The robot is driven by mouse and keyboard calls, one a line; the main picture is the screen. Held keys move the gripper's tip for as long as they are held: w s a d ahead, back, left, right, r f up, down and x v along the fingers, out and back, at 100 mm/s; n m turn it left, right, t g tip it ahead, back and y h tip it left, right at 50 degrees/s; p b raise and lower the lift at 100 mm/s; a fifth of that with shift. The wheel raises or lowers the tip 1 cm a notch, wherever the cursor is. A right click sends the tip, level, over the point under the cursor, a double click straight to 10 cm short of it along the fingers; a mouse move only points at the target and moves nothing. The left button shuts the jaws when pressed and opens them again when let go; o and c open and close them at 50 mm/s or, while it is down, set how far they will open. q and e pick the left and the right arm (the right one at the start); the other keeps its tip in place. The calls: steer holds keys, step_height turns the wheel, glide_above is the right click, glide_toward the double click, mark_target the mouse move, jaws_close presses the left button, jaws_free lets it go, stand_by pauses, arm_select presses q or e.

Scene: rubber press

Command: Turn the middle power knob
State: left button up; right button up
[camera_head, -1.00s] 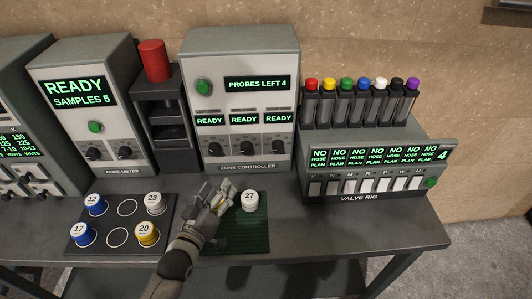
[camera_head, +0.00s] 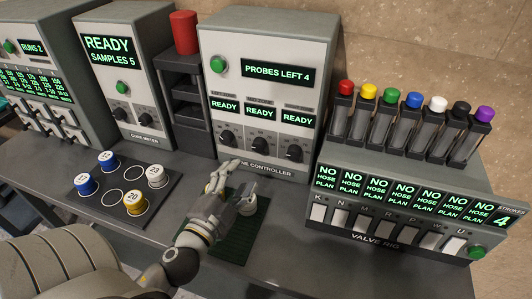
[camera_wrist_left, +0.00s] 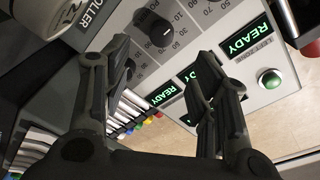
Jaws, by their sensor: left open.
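The zone controller (camera_head: 268,70) is a grey-white box with three black dial knobs in a row under green READY displays. Its middle knob (camera_head: 262,143) lies between the left knob (camera_head: 228,138) and right knob (camera_head: 294,152). My left gripper (camera_head: 239,176) is open and empty, below and in front of the knob row, apart from it. In the left wrist view the open fingers (camera_wrist_left: 162,55) point at the panel, with a black knob (camera_wrist_left: 153,28) beyond the gap between them; it seems to be the middle one. My right gripper is not in view.
A white cup (camera_head: 247,205) stands on the green mat (camera_head: 258,232) close beside my left gripper. The sample tray (camera_head: 116,212) with blue, white and yellow cups is to the left. The valve rig (camera_head: 400,190) stands right; a dark rack (camera_head: 187,100) with a red cylinder stands left of the controller.

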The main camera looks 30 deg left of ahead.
mark_target(257, 148)
arm_select(q)
steer(key=shift+w+a+r+p, duration=0.2)
steer(key=shift+w+a+p, duration=0.15)
steer(key=shift+w, duration=0.25)
steer(key=w+p, duration=0.1)
steer(key=w, duration=0.1)
steer(key=w+p, duration=0.1)
steer(key=w, duration=0.2)
steer(key=w+a, duration=0.1)
steer(key=w, duration=0.2)
steer(key=shift+f+p, duration=0.1)
steer(key=shift+p, duration=0.3)
steer(key=shift+w+f, duration=0.1)
steer(key=shift+w, duration=0.45)
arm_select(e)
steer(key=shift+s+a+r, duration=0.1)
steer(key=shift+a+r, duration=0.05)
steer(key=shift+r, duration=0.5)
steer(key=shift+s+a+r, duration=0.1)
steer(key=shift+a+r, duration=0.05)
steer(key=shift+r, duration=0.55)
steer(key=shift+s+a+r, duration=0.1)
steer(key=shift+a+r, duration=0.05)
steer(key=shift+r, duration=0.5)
arm_select(q)
steer(key=shift+a, duration=0.1)
steer(key=c, duration=1)
